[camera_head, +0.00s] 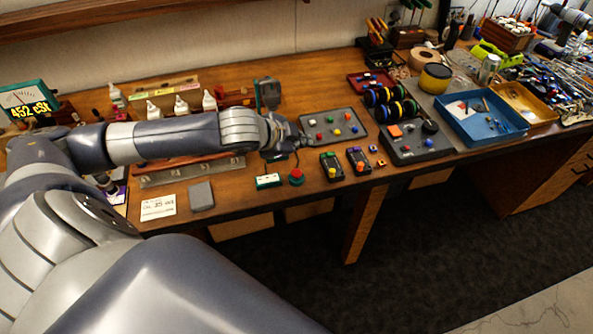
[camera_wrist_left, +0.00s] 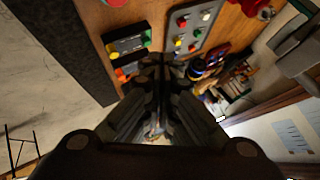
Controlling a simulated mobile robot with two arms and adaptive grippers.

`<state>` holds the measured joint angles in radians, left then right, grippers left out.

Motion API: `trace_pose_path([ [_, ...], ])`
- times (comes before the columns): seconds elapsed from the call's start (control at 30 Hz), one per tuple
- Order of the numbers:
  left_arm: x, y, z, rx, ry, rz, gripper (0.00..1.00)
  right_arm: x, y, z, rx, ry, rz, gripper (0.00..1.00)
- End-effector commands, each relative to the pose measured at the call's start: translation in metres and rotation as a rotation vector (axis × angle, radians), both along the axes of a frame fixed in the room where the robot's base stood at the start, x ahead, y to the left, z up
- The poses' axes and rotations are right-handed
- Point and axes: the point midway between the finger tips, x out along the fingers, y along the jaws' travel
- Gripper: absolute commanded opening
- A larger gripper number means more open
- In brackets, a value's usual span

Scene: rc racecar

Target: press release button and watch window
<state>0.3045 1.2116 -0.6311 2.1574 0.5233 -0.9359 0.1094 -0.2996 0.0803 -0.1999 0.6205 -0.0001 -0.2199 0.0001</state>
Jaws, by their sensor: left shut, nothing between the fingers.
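A red round button (camera_head: 296,176) on a dark green base sits near the front edge of the bench. Left of it is a small green box (camera_head: 267,181) with a pale window, whose content is too small to read. I cannot tell which of these the task names. My left gripper (camera_head: 301,137) is shut and empty, above the bench behind the button and near the left edge of a grey tray with coloured knobs (camera_head: 334,127). In the left wrist view its closed fingers (camera_wrist_left: 160,62) point toward the bench, and a red round top (camera_wrist_left: 115,2) is cut off at the upper edge.
Small control boxes with green (camera_head: 331,167) and orange (camera_head: 358,161) parts stand right of the button. A grey block (camera_head: 201,197) and a paper label (camera_head: 158,207) lie left. A meter (camera_head: 27,100) reads 452 cSt.

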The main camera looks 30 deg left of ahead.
Motion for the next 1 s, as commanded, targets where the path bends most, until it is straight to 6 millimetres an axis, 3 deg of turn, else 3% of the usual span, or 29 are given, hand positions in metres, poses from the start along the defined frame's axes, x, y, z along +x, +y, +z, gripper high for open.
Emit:
trace_pose_path([
  [0.6,0.000,0.000,-0.065,0.001,0.001,0.000,0.00,-0.001,0.000,-0.075,0.001,0.002,0.000,0.40],
  [0.8,0.000,0.000,-0.082,-0.001,0.001,-0.001,0.00,-0.001,0.000,-0.081,0.001,0.002,0.000,0.40],
  [1.0,0.000,0.000,-0.085,0.000,0.000,0.000,0.00,-0.001,0.000,-0.082,0.001,0.002,0.000,0.40],
])
